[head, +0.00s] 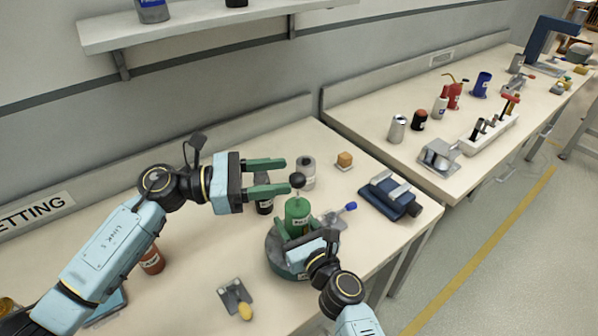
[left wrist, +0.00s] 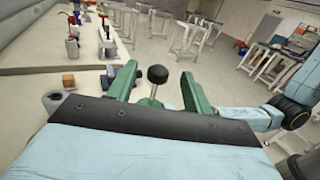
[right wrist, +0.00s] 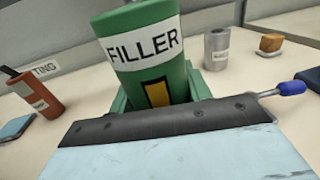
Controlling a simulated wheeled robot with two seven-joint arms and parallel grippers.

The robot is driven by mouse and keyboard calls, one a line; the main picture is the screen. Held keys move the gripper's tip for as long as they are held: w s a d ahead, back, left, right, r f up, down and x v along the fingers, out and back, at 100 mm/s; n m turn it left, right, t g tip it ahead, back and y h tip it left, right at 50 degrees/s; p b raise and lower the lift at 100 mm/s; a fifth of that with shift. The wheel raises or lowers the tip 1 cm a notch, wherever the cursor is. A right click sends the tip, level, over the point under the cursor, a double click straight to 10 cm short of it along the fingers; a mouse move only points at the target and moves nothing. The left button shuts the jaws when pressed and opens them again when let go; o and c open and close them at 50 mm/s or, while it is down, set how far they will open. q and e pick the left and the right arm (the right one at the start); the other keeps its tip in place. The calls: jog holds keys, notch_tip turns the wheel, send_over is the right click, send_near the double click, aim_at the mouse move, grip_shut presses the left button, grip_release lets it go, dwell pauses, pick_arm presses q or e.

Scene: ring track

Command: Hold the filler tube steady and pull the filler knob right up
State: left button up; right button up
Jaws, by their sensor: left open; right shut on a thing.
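The filler tube (head: 297,212) is a green upright cylinder; its FILLER label shows in the right wrist view (right wrist: 143,42). The filler knob (head: 297,180) is a black ball on a thin rod above the tube. My left gripper (head: 286,176) is open, with its fingertips at the knob. In the left wrist view the knob (left wrist: 158,74) shows between the two green fingers, with gaps on both sides. My right gripper (head: 298,237) is shut on the tube's lower part, which hides some of its fingers.
A round grey-green base (head: 283,262) is under the tube. A blue clamp (head: 390,198) lies to the right.

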pick_arm(q)
jog(key=a, duration=0.3)
jog(key=s+a, duration=0.1)
jog(key=a, duration=0.1)
jog(key=shift+a, duration=0.25)
pick_arm(e)
jog(key=o, duration=1.2)
